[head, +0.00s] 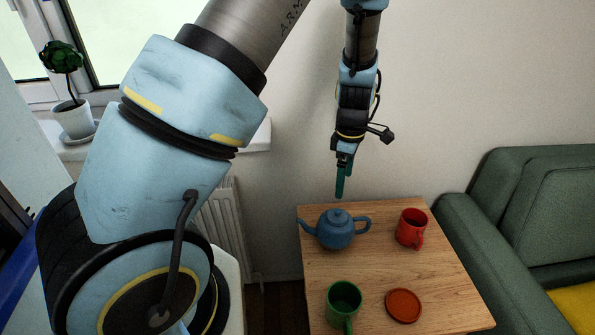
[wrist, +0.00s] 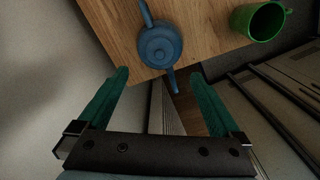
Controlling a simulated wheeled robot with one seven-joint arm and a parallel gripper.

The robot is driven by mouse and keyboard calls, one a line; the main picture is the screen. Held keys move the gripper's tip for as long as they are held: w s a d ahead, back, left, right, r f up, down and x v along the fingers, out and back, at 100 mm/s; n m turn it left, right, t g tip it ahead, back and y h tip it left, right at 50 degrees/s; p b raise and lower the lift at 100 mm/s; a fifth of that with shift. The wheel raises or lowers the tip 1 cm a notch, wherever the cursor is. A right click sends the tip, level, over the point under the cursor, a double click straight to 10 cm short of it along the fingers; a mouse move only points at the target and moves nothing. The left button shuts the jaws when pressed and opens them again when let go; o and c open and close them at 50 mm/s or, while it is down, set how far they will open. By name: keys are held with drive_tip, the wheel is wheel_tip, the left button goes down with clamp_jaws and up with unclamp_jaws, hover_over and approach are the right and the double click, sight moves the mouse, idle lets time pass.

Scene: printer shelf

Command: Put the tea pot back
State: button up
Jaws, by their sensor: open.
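The blue tea pot (head: 337,230) stands upright on the wooden table (head: 375,262), near its far left corner. Its spout points left and its handle is on the right in the head view. In the wrist view the tea pot (wrist: 160,46) is seen from above, beyond and between my fingertips. My gripper (head: 341,190) points down above the tea pot in the head view, apart from it. In the wrist view my gripper (wrist: 158,75) has its two green fingers wide apart with nothing between them.
A red mug (head: 410,228) stands right of the tea pot. A green mug (head: 344,303) and an orange-red round dish (head: 403,306) are nearer the front. A green sofa (head: 535,205) borders the table's right. A white radiator (head: 222,225) is left, and the wall stands behind.

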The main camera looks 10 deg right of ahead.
drive_tip(key=w+a+r+m, duration=0.1)
drive_tip(key=a+r+m, duration=0.3)
drive_tip(key=a, duration=0.5)
drive_tip(key=w+a+r+m, duration=0.1)
drive_tip(key=a+r+m, duration=0.1)
drive_tip(key=a+r, duration=0.5)
drive_tip(key=s+a+r+m, duration=0.1)
drive_tip(key=s+a+m, duration=0.2)
drive_tip(key=a, duration=0.4)
drive_tip(key=s+a+r+m+t, duration=0.1)
drive_tip(key=s+a+r+m, duration=0.1)
drive_tip(key=a, duration=0.5)
drive_tip(key=shift+s+a+m+t, duration=0.3)
drive_tip(key=shift+s+m, duration=0.1)
drive_tip(key=shift+m, duration=0.3)
